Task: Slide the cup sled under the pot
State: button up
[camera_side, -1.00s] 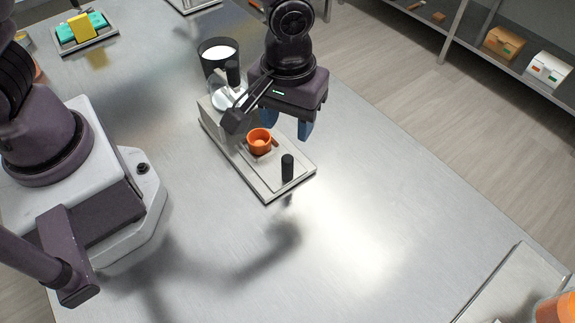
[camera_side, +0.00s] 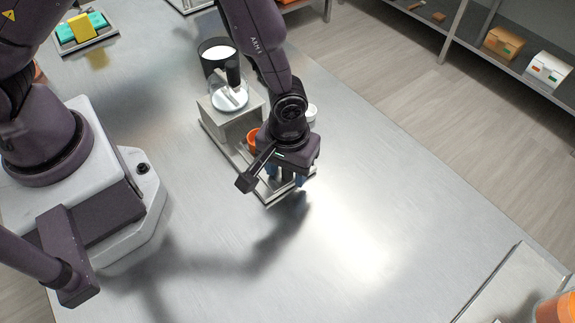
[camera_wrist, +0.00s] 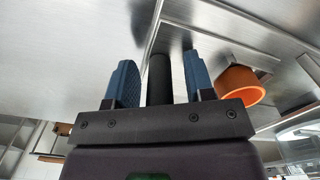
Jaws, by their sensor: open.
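The sled's grey base (camera_side: 215,139) is largely covered by my arm in the side view. The orange cup (camera_side: 252,139) stands on it, partly hidden; it also shows in the wrist view (camera_wrist: 240,86), right of the fingers. The sled's black post (camera_wrist: 160,80) stands between my two blue fingers in the wrist view, with visible gaps on both sides. My gripper (camera_side: 286,181) is open, low over the sled's near end; there it hides the post. A clear pot with white contents (camera_side: 229,98) sits on the grey block at the sled's far end.
A black container of white liquid (camera_side: 218,50) stands behind the pot. A small white round item (camera_side: 311,113) shows just beyond my wrist. A tray with a yellow block (camera_side: 82,28) is at the far left. The table's near middle is clear.

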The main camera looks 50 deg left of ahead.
grip_shut()
jog(key=a, duration=0.7)
grip_release()
jog(key=shift+r, duration=0.1)
notch_tip(320, 180, up, 13)
dwell(0.5)
